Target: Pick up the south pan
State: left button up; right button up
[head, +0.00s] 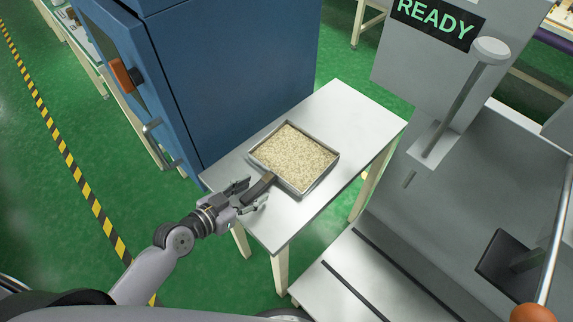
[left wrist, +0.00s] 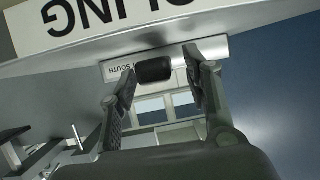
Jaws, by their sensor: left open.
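The south pan (head: 321,178) is a square metal pan filled with pale grains, resting on a small white table. Its dark handle (head: 260,187) points toward my left gripper (head: 252,194). The gripper is open, with one finger on each side of the handle's end. In the left wrist view, the dark handle end (left wrist: 154,69) sits between the two open fingers (left wrist: 162,72), with gaps visible beside it. Behind it, the pan's metal wall (left wrist: 219,49) carries a label reading SOUTH. My right gripper is not in view.
The white table (head: 345,115) has bare room around the pan. A blue cabinet (head: 235,75) stands close behind at the left. A grey machine (head: 440,215) with a READY display (head: 436,22) stands at the right. Green floor lies at the left.

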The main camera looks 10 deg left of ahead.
pick_arm(q)
jog(key=shift+x, duration=0.85)
jog(key=shift+s, duration=0.1)
jog(key=shift+c, duration=0.4)
grip_shut()
